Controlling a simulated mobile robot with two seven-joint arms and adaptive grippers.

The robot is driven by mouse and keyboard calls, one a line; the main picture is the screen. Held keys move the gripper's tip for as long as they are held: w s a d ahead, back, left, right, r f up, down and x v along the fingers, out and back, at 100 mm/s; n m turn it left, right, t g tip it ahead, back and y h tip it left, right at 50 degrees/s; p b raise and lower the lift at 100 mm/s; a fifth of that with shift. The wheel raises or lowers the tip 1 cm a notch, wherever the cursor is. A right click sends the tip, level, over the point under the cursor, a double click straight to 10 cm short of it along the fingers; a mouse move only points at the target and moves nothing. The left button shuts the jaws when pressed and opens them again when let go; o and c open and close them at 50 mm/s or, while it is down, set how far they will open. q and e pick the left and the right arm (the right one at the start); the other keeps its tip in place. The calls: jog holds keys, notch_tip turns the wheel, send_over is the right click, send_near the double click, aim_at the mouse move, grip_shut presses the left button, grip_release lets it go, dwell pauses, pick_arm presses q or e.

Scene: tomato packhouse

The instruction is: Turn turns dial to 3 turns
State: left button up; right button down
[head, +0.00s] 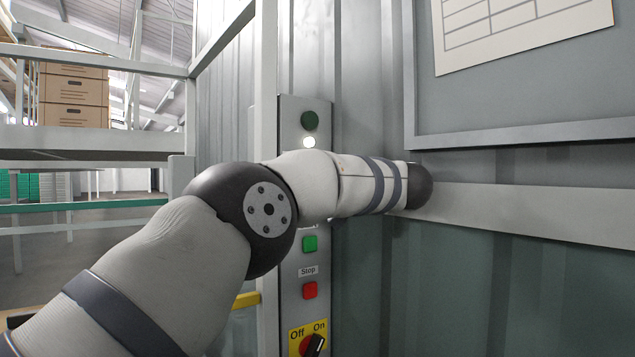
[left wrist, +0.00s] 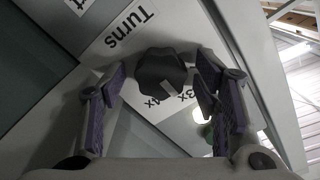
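The turns dial (left wrist: 160,70) is a dark round knob in the left wrist view, below a tilted "Turns" label (left wrist: 126,28). Its pale pointer mark (left wrist: 168,88) faces the camera's lower side, between the "3x" marking (left wrist: 190,94) and the "4x" marking (left wrist: 153,101); I cannot tell exactly which it points at. My left gripper (left wrist: 160,84) is open, with one purple-padded finger on each side of the dial. A gap shows between the knob and each finger. In the head view my left arm hides the dial and the gripper. My right gripper is in neither view.
The control panel (head: 290,285) carries a dark green lamp (head: 310,120), a lit white lamp (head: 309,142), a green button (head: 310,243), a red stop button (head: 310,290) and an Off/On switch (head: 314,345). A framed board (head: 520,139) hangs right. Cartons (head: 75,92) stand on shelving left.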

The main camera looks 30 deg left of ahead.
pick_arm(q)
jog(key=v, duration=1.2)
